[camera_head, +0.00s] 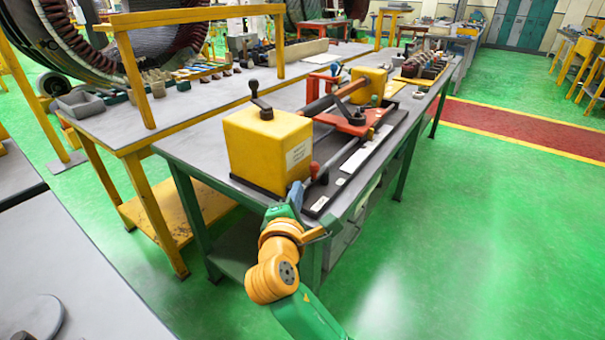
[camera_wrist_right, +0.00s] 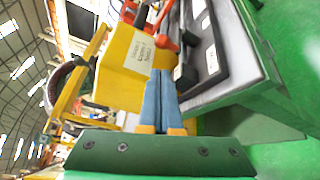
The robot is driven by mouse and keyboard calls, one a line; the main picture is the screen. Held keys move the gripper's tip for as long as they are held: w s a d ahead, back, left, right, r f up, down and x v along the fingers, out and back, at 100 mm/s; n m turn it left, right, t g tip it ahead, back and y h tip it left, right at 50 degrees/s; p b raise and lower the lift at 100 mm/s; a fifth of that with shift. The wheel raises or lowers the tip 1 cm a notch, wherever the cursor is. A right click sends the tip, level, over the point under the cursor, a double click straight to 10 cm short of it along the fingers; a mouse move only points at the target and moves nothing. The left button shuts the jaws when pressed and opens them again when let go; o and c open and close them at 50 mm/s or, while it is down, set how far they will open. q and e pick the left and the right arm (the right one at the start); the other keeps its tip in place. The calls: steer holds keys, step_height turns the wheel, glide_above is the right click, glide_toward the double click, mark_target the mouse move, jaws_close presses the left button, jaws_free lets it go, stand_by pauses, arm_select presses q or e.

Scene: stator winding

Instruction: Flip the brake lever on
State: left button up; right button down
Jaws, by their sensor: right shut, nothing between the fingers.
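A yellow box (camera_head: 268,148) stands at the near end of the grey workbench, with a white label on its right side. A black lever with a round knob (camera_head: 254,88) sticks up from its top, leaning slightly; I cannot tell whether this is the brake lever. A small red knob (camera_head: 315,168) shows beside the box. My right gripper (camera_head: 297,188) is at the bench's near edge, in front of the box's lower right corner. In the right wrist view its blue fingers (camera_wrist_right: 161,76) are together and empty, pointing past the labelled yellow box (camera_wrist_right: 125,68). My left gripper is out of view.
Behind the box, the bench holds a red and black clamp-like mechanism (camera_head: 345,115), a black tray (camera_head: 375,145) and a second yellow box (camera_head: 368,82). A yellow-framed table (camera_head: 150,105) stands to the left. Green floor (camera_head: 470,230) is clear on the right.

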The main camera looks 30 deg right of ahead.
mark_target(320, 173)
steer(key=x, duration=0.8)
steer(key=shift+w+d, duration=0.15)
steer(key=shift+w, duration=0.05)
